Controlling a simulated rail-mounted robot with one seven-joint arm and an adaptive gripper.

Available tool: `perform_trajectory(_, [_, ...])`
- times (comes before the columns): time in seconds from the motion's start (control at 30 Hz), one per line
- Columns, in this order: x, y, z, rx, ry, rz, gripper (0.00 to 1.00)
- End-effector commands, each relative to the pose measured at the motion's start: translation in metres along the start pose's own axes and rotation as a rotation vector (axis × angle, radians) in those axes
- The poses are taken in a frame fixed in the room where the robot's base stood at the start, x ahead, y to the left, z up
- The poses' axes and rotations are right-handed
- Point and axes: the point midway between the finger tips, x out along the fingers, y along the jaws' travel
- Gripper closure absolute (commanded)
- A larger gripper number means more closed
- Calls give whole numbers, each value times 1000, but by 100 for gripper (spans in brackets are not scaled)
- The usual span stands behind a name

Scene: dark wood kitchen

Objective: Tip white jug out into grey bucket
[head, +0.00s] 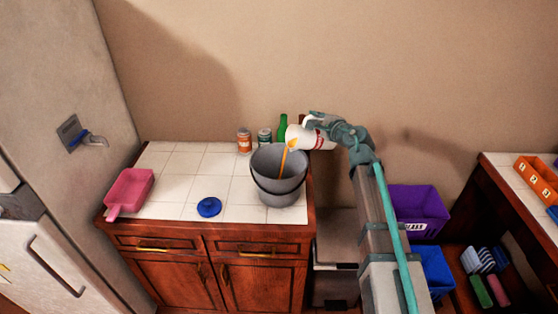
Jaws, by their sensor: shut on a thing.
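The grey bucket (280,196) stands upright near the right end of the white tiled counter, its handle hanging down the front. My gripper (311,122) is shut on the white jug (300,138) above the bucket's right rim. The jug is tilted to the left, its mouth toward the bucket. An orange stream (285,158) runs from the jug's mouth down into the bucket. The bucket's bottom and the level inside are hard to make out. The fingertips are partly hidden by the jug and the wrist.
An orange-labelled can (244,141), a dark can (264,138) and a green bottle (283,126) stand behind the bucket. A blue lid (209,207) and a pink dustpan (130,191) lie left on the counter. A purple bin (420,210) is right, below counter height.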

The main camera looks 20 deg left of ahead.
Motion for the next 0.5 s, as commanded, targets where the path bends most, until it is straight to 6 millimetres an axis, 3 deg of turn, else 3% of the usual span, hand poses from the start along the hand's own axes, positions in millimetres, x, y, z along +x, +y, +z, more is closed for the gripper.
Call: perform_trajectory(0.5, [-1, 0, 2, -28, 6, -2, 100])
